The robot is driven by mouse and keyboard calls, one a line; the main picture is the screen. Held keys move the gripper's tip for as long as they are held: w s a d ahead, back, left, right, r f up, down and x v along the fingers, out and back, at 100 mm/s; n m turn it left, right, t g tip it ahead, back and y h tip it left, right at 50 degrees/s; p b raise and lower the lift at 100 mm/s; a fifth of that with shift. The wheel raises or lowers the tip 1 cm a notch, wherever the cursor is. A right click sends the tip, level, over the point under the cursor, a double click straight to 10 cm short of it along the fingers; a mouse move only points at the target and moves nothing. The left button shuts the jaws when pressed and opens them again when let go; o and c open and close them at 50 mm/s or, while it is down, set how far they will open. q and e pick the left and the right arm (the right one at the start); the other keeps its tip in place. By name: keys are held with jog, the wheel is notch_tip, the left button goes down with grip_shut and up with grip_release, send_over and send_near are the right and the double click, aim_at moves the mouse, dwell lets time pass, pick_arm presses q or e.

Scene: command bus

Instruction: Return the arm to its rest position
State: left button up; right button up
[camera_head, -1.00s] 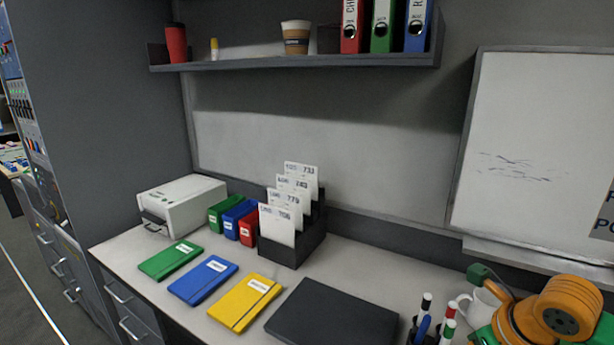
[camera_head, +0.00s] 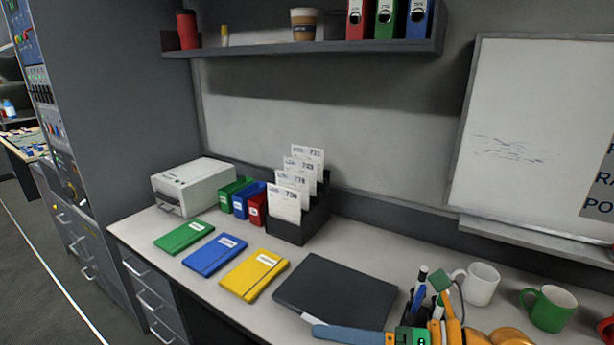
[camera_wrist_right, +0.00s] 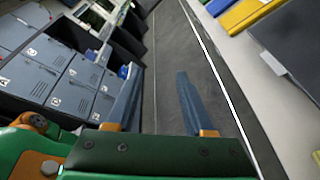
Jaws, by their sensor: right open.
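My right gripper (camera_head: 352,334) shows at the bottom of the head view, with one blue-grey finger over the desk's front edge, below the dark laptop-like slab (camera_head: 335,290). My green and orange right arm (camera_head: 450,335) is partly cut off by the lower picture edge. In the right wrist view both fingers of the gripper (camera_wrist_right: 156,92) are spread apart with nothing between them. Grey floor shows behind them. My left gripper is not in view.
The pen holder (camera_head: 418,302), white mug (camera_head: 480,284) and green mug (camera_head: 549,308) stand close to my right arm. Yellow (camera_head: 254,275), blue (camera_head: 215,255) and green (camera_head: 184,237) notebooks lie farther left. Grey lockers (camera_wrist_right: 60,75) show in the wrist view.

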notch_tip(320, 180, up, 8)
jog(key=w+d+r+m+t+y, duration=0.1)
jog(key=w+d+m+t+y, duration=0.15)
jog(key=m+t, duration=0.9)
jog(key=w+d+f+m+t+h, duration=0.45)
jog(key=d+m+h, duration=0.25)
jog(key=m+h, duration=0.55)
jog(key=s+d+f+m+g+h, duration=0.2)
jog(key=d+f+m+g+h, duration=0.1)
jog(key=f+m, duration=0.3)
jog(key=s+d+f+m+g+h, duration=0.1)
jog(key=d+f+m+g+h, duration=0.25)
jog(key=f, duration=0.45)
jog(key=s+a+f+m+g+y, duration=0.35)
jog(key=s+f+g, duration=0.75)
jog(key=s+f, duration=0.65)
jog(key=s+f+g+h, duration=0.15)
jog(key=s+f, duration=0.25)
jog(key=f, duration=1.1)
jog(key=s+d+f+g, duration=0.1)
jog(key=s+f, duration=0.9)
jog(key=s, duration=0.1)
jog(key=shift+s+d+f, duration=0.15)
jog(key=shift+s+d, duration=0.2)
